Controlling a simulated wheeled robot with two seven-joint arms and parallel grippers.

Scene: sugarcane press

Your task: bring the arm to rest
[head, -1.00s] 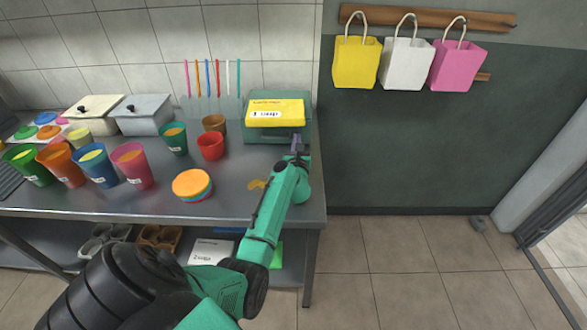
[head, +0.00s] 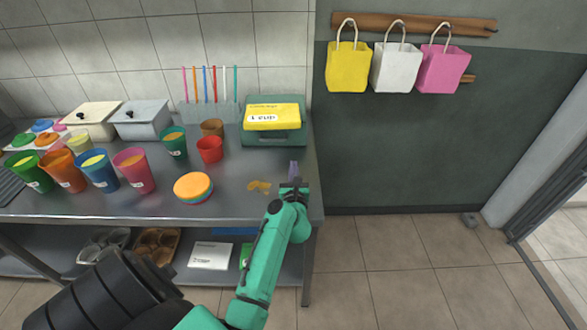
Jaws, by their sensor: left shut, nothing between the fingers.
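My left arm reaches up from the bottom of the head view. Its gripper (head: 293,180) is shut and empty, above the right end of the steel counter (head: 235,188). It is in front of the green box with a yellow top (head: 273,115) and apart from it. My right gripper is not in the view.
Several coloured cups, such as the pink cup (head: 134,170), stand on the left of the counter. A stack of round lids (head: 193,187) and a small yellow-brown patch (head: 259,187) lie left of my gripper. Three bags, one a yellow bag (head: 348,68), hang on the right wall.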

